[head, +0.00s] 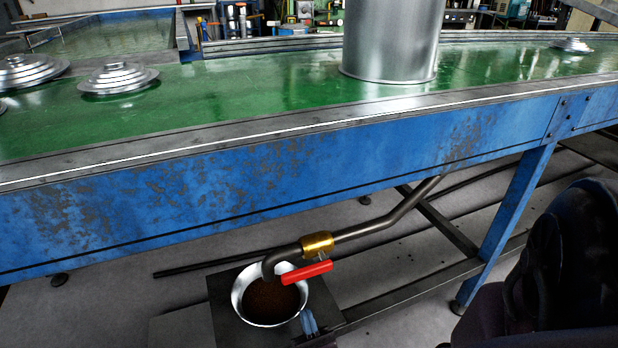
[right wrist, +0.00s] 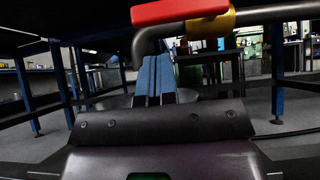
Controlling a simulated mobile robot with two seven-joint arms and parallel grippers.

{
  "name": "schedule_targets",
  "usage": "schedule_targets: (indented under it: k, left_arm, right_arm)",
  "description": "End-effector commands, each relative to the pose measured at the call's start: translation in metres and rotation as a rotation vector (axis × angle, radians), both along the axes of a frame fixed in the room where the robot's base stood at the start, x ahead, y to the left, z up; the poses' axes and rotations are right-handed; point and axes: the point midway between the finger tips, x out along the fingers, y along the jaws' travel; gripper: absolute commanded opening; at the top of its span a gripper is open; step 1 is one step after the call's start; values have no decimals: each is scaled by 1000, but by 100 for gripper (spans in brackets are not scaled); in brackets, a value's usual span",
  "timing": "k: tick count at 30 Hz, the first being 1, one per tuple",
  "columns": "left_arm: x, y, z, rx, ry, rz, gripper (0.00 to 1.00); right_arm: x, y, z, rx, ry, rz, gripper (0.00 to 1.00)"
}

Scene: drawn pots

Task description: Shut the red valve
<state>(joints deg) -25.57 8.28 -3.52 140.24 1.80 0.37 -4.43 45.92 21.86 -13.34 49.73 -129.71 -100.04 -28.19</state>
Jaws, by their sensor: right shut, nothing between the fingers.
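The red valve handle (head: 306,273) is a short lever on a brass valve body (head: 318,243), fitted to a dark pipe (head: 385,224) under the blue table. In the head view the lever lies aslant, pointing lower left. My right gripper (head: 308,322) is below the lever, near the bowl's right rim; its blue fingers are together and hold nothing. In the right wrist view the fingers (right wrist: 155,78) are shut below the red handle (right wrist: 178,12), apart from it in the picture. The brass body (right wrist: 212,24) shows beside the handle. My left gripper is not in view.
A metal bowl (head: 238,298) with dark brown contents stands under the pipe's bent outlet. The blue table (head: 250,185) overhangs the valve, with a leg (head: 510,225) to the right. A metal cylinder (head: 392,40) and stepped metal discs (head: 118,78) stand on its green top.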

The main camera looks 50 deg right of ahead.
Motion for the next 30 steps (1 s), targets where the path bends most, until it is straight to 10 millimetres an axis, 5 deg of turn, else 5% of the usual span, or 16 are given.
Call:
schedule_targets:
  k: [12, 30]
  left_arm:
    - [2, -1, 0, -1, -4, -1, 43]
    - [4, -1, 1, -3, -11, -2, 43]
  right_arm:
    - [34, -21, 40, -1, -1, 0, 0]
    - [36, -23, 46, 0, 0, 0, 0]
